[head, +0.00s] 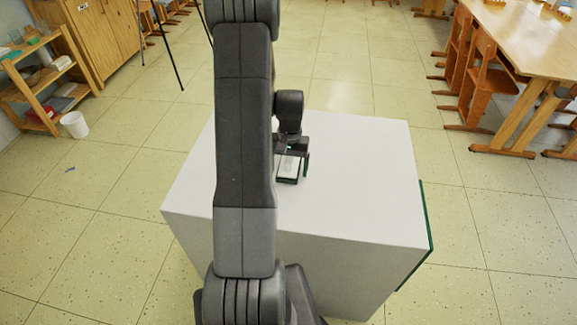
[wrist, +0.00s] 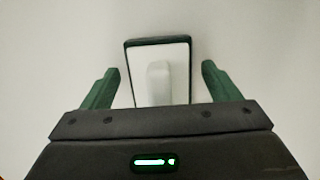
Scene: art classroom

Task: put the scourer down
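The scourer (wrist: 177,84) is a flat block with a dark edge, a white face and a pale raised grip in the middle. In the head view the scourer (head: 289,166) appears to lie on top of the white block-shaped table (head: 350,190). My gripper (wrist: 160,72) is open, with one green finger on each side of the scourer and a visible gap at both sides. In the head view my gripper (head: 292,158) is low over the table top, and my arm hides part of the table to its left.
The table top around the scourer is bare. A green panel (head: 427,230) is at the table's right side. Wooden tables (head: 530,40) and chairs (head: 487,85) stand at the right. A shelf (head: 45,80) and white bin (head: 74,124) stand at the left. Tiled floor between is open.

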